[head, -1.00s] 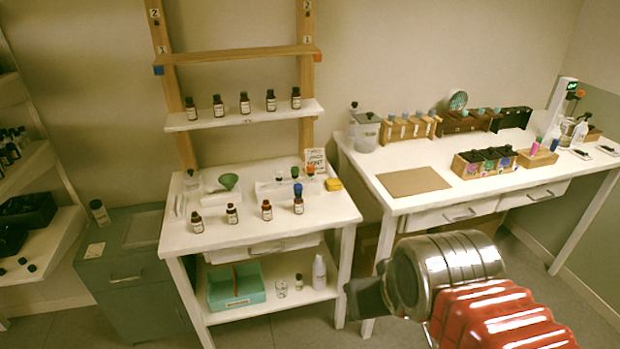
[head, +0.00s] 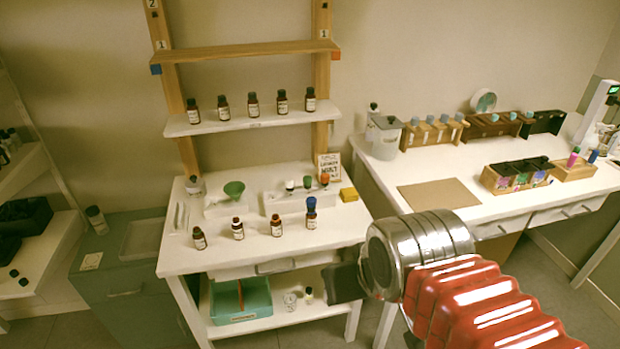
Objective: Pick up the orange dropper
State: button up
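The orange dropper (head: 324,178) stands with its orange-red top up at the right end of a white tray (head: 274,206) on the small white table. A green-topped dropper (head: 307,182) and a white-topped one (head: 290,185) stand to its left in the same tray. My gripper (head: 340,284) is the dark shape at the end of my red and metal arm. It hangs in front of the table, lower in the picture than the dropper and well apart from it. Its fingers are seen edge-on, so its opening is hidden.
Several brown bottles (head: 276,226) stand along the table's front, one with a blue top (head: 311,208). A green funnel (head: 234,190) sits left of the tray, a yellow block (head: 349,195) to its right. A shelf (head: 250,121) of bottles hangs behind. A second table (head: 385,174) stands right.

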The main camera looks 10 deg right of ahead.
aim_at(324, 178)
jog(key=u, duration=0.35)
jog(key=i, duration=1.1)
jog(key=u, duration=0.2)
